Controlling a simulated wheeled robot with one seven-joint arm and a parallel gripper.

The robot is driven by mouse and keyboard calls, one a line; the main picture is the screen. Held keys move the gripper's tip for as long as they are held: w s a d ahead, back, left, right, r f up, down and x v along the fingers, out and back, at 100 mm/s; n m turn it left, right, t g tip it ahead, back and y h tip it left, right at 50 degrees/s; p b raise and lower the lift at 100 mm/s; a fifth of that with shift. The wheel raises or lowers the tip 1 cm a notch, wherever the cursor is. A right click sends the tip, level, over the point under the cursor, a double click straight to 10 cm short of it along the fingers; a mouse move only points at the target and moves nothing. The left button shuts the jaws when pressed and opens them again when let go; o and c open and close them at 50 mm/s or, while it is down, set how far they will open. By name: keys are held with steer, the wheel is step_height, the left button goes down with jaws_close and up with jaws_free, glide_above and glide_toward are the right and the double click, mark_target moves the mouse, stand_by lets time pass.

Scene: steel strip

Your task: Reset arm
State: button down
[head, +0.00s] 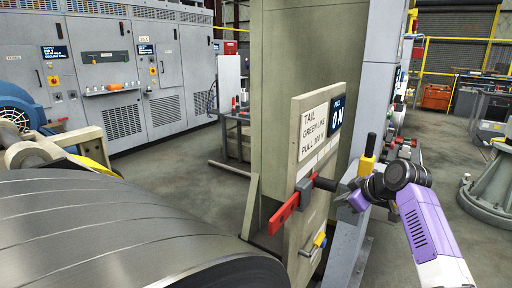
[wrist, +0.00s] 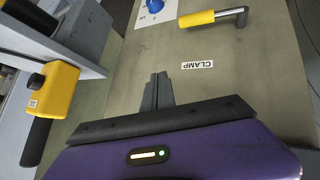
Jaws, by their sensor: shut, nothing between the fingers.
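In the wrist view my gripper (wrist: 158,80) has its grey fingers together with nothing between them. They are in front of a beige panel (wrist: 235,75), near a white CLAMP label (wrist: 197,65); the exact gap cannot be told. A yellow handle (wrist: 213,17) and a blue knob (wrist: 154,5) lie beyond the fingertips. In the head view my purple and white arm reaches in from the lower right and bends at a dark joint toward the panel (head: 306,165). The fingertips are hard to make out there.
A red lever (head: 285,215) sticks out from the panel beside my arm. A yellow block with a black handle (head: 367,165) stands close to my wrist. A large steel coil (head: 110,235) fills the lower left. Grey cabinets (head: 100,65) line the back; open floor shows at right.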

steer(key=s+a+f+m+t+h, duration=0.1)
steer(key=s+f+m+t, duration=0.2)
steer(key=s, duration=0.5)
steer(key=s+a+f+m+t+h, duration=0.2)
steer(key=s+m+t, duration=0.15)
steer(key=s, duration=0.45)
steer(key=s+a+f+m+t+h, duration=0.1)
steer(key=s+f+m+t, duration=0.25)
steer(key=s, duration=0.45)
steer(key=s+a+g, duration=0.2)
steer(key=s, duration=1.7)
steer(key=s+a+r+g+p, duration=0.1)
steer(key=s+a, duration=0.1)
steer(key=s, duration=1.8)
steer(key=shift+s+a+r+n+g+y, duration=0.15)
steer(key=shift+n+g+y, duration=0.15)
steer(key=shift+n+g, duration=0.1)
